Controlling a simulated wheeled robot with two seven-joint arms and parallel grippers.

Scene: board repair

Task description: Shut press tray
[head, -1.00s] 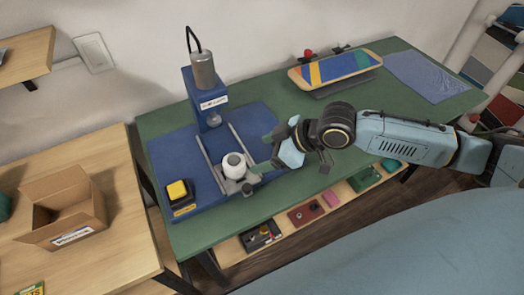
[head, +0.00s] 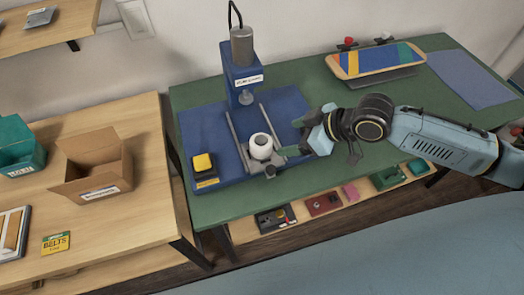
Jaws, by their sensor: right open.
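The blue press (head: 242,70) stands on a blue base (head: 215,130) on the green bench. Its ram hangs over the back part of two grey rails (head: 238,142). The press tray (head: 256,168) is at the front end of the rails, pulled out toward me from under the ram. A white wheel (head: 261,146) sits on it and hides most of it. My right gripper (head: 294,136) is open just right of the wheel, its fingers pointing left. One fingertip is close to the tray's right side; I cannot tell whether it touches. My left gripper is out of view.
A yellow button box (head: 204,166) sits at the base's left front. A skateboard deck (head: 376,62) rests on a stand at the back right. An open cardboard box (head: 95,170) is on the wooden table at left.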

